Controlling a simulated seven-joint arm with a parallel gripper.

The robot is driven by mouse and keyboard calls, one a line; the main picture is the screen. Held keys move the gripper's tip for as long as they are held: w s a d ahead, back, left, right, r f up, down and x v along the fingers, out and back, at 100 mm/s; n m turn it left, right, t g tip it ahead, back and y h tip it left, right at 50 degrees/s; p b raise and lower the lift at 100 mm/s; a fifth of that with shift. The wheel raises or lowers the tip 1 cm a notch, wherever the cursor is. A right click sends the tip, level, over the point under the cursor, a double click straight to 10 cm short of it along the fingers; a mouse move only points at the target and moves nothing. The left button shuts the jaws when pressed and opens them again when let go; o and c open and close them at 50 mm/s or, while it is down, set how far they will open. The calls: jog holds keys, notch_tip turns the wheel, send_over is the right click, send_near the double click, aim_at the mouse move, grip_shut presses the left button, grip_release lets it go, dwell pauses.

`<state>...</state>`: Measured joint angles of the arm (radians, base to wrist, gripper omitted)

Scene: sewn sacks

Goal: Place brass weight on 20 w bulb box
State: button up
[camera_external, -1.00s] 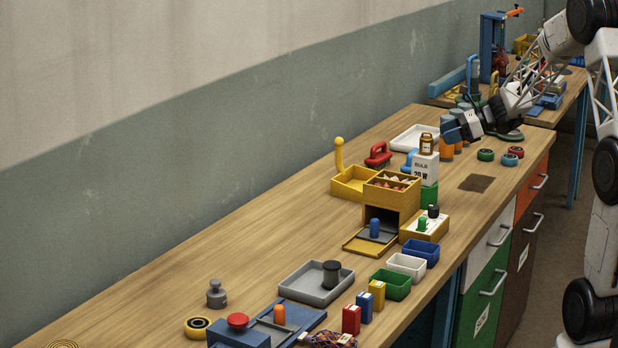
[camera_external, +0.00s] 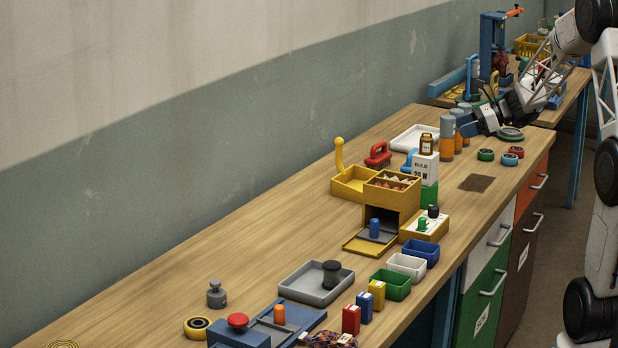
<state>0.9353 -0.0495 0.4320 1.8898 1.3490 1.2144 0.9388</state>
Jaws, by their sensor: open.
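The 20 W bulb box (camera_external: 425,170) is a white box with dark lettering, standing upright on a green block near the middle of the bench. A small brown, brass-coloured piece with a pale patch (camera_external: 426,144), which looks like the brass weight, stands upright on top of the box. My gripper (camera_external: 470,128) is open, to the right of and behind the brass piece and apart from it. It is beside orange and grey cylinders, and its fingers are too small to make out clearly.
Orange and grey cylinders (camera_external: 447,138) stand close to my gripper. A yellow drawer unit (camera_external: 391,190) stands in front. The bench's left part is mostly clear.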

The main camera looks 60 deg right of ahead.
dwell(0.3)
jog(key=s+a+r+n+g, duration=0.1)
jog(key=s+a+n+g, duration=0.2)
jog(key=a, duration=0.7)
jog(key=s+a+r+n+g, duration=0.1)
jog(key=a+n+g, duration=0.1)
jog(key=a+n, duration=0.6)
jog(key=s+a+r+n+g, duration=0.1)
jog(key=a+n+g, duration=0.15)
jog(key=a, duration=0.95)
jog(key=s+a+f+n+g+h, duration=0.1)
jog(key=s+a+n+h, duration=0.5)
jog(key=s+a+n, duration=0.9)
jog(key=s+n+g, duration=0.1)
jog(key=s, duration=0.3)
jog(key=shift+s+a+f+n+h, duration=0.15)
jog(key=shift+f+n+h, duration=0.05)
jog(key=shift+n+h, duration=0.15)
